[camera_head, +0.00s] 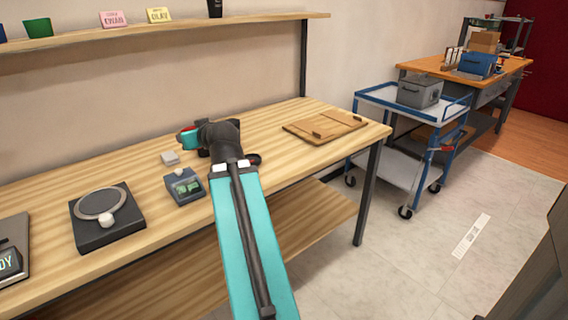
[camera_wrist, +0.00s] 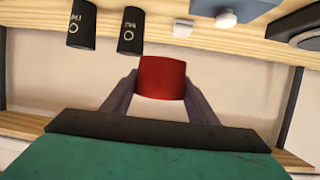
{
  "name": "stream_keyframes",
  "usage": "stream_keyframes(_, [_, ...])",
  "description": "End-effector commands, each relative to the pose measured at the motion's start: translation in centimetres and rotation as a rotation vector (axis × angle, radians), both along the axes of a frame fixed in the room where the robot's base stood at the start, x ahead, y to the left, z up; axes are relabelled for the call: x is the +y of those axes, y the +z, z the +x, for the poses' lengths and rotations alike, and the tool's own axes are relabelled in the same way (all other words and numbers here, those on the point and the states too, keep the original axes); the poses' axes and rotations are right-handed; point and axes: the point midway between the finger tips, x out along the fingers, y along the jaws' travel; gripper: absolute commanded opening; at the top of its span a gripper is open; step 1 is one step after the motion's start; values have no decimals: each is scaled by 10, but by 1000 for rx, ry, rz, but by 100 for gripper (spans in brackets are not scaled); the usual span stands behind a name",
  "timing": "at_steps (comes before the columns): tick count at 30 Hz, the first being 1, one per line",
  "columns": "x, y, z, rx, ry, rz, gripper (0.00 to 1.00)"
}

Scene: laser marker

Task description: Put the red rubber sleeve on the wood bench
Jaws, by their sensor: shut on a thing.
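The red rubber sleeve (camera_wrist: 162,78) sits between the two fingers of my gripper (camera_wrist: 161,88) in the wrist view. My gripper is shut on it. The wood bench (camera_head: 150,168) runs across the head view along the wall, with a pale striped top. My arm reaches over this bench, and its wrist hides part of the top. In the head view I cannot clearly make out the sleeve or the fingertips. The wrist view does not show the sleeve resting on any surface.
On the bench are a black round-plate device (camera_head: 88,237), a small grey device (camera_head: 184,188), a white block (camera_head: 170,158) and a wooden board (camera_head: 325,125). Two black cylinders (camera_wrist: 82,24) (camera_wrist: 131,30) show in the wrist view. A blue cart (camera_head: 383,97) stands right of the bench.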

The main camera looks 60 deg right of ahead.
Motion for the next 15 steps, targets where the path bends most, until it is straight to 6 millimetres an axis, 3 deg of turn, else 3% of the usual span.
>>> stream_keyframes(1, [-11,-11,-10,-2,-13,-1,32])
stream_keyframes(15, [-88,-50,-100,-1,-89,-1,32])
